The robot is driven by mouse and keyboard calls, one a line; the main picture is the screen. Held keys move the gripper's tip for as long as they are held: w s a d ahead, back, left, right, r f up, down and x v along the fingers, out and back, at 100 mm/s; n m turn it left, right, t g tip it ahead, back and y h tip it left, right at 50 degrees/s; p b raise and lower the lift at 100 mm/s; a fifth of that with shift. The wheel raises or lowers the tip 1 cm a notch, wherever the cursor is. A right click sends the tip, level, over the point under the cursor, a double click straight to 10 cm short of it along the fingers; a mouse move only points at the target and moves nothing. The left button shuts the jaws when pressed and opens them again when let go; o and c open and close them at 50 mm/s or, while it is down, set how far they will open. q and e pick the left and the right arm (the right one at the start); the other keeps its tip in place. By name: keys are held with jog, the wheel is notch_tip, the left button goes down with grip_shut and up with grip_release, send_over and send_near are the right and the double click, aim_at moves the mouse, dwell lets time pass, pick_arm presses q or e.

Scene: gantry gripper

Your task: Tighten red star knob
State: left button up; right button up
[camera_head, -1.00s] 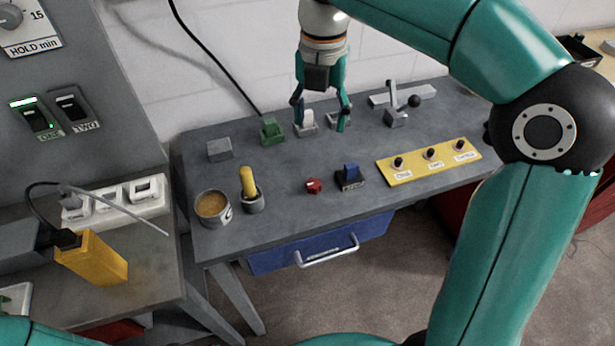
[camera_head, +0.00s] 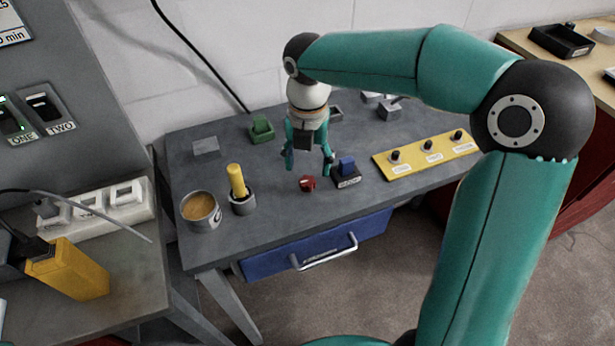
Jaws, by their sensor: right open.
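The red star knob (camera_head: 307,183) sits on the grey table top (camera_head: 270,220), near its front edge. My right gripper (camera_head: 308,168) points down, with its two fingers spread apart and nothing visible between them. It is above and just behind the knob in the picture, and its right fingertip looks close to the knob. I see no contact, and the exact height is hard to tell. My left gripper does not show.
A yellow plate (camera_head: 428,156) with knobs lies farther right. A yellow-handled tool in a cup (camera_head: 237,180) and a round tin (camera_head: 200,212) stand left. A green block (camera_head: 262,130) is behind.

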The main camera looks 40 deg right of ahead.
aim_at(307, 180)
jog(key=shift+f, duration=2.4)
jog(key=c, duration=1.1)
